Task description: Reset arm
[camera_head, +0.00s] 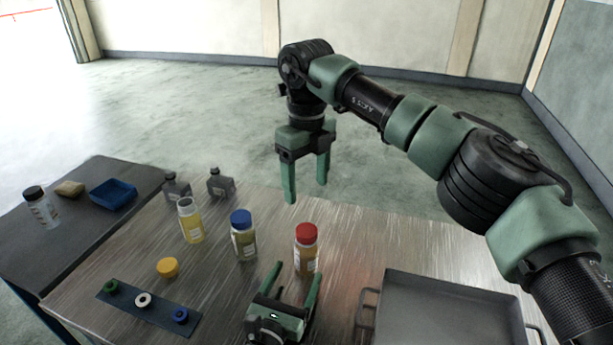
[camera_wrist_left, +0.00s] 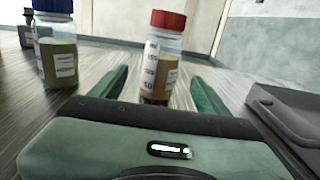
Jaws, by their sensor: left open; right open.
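My right gripper (camera_head: 307,180) is open and empty, fingers pointing down, raised near the far edge of the metal table (camera_head: 130,255). My left gripper (camera_head: 297,277) is open and low over the table. Its fingers point toward the red-capped bottle (camera_head: 306,250), which stands upright just beyond them. In the left wrist view the red-capped bottle (camera_wrist_left: 160,70) shows between the two green fingers, with brown liquid inside; I cannot tell whether they touch it. A blue-capped bottle (camera_head: 243,238) stands to its left. An uncapped bottle with yellow liquid (camera_head: 190,222) stands farther left.
A yellow cap (camera_head: 168,267) lies near a dark strip (camera_head: 128,307) holding green, white and blue rings. A grey metal tray (camera_head: 450,312) sits at right. Two grey bottles (camera_head: 220,184) stand at the back. A dark side table holds a blue bin (camera_head: 113,194).

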